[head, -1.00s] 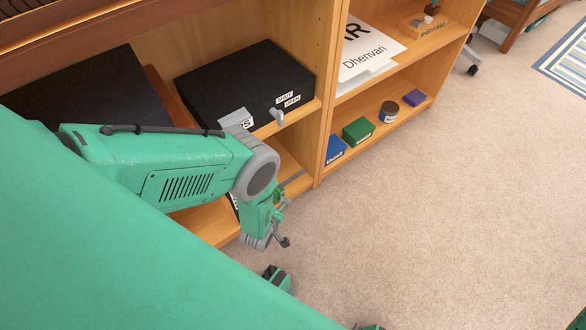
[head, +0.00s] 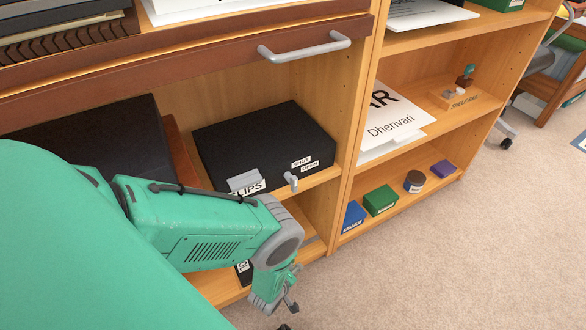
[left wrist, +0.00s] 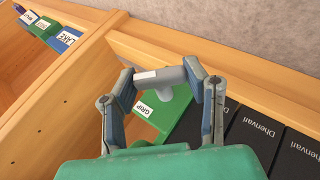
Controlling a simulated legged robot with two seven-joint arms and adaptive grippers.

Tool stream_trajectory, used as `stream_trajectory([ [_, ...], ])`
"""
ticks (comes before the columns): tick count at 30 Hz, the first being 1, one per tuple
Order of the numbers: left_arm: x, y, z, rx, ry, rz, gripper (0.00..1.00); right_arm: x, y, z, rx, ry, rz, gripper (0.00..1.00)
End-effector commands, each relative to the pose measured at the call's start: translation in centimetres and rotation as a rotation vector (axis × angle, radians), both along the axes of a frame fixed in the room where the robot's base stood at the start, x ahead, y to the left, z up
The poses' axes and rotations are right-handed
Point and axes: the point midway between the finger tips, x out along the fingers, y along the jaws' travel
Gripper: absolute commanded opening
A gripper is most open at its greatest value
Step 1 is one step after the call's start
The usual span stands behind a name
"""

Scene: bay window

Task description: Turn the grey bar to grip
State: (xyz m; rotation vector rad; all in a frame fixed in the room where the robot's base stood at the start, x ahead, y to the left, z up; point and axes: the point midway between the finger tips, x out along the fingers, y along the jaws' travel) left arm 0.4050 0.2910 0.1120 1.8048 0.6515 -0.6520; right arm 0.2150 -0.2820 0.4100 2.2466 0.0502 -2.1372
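In the left wrist view, a grey bar (left wrist: 170,80) on a short round stem stands out from a green face. A white label reading GRIP (left wrist: 142,108) is beside the stem. My left gripper (left wrist: 161,75) has its fingers spread wide, one at each end of the bar. I cannot tell whether the fingertips touch the bar. In the head view, the lower end of my left arm hangs in front of the bottom shelf compartment. My arm hides the bar there. My right gripper is not in view.
Black Dhenvari boxes (left wrist: 250,140) stand beside the green face, with a wooden edge (left wrist: 210,80) close by. A black box (head: 260,150) with a small grey lever (head: 291,181) sits on the shelf above. A drawer handle (head: 305,47) juts out higher. Carpet (head: 440,260) is clear at right.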

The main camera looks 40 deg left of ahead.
Motion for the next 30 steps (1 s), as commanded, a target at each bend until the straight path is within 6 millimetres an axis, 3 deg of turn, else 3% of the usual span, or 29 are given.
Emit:
stream_trajectory([
  [5, -0.29, 0.19, -0.26, -0.02, -0.044, 0.004, 0.12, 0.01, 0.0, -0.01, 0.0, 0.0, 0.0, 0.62],
  [18, -0.4, 0.11, -0.71, -0.152, -0.357, 0.004, 0.12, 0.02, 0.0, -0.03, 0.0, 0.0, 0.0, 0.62],
  [30, -0.44, -0.01, -0.9, -0.159, -0.362, 0.004, 0.11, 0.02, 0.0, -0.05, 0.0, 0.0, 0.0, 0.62],
])
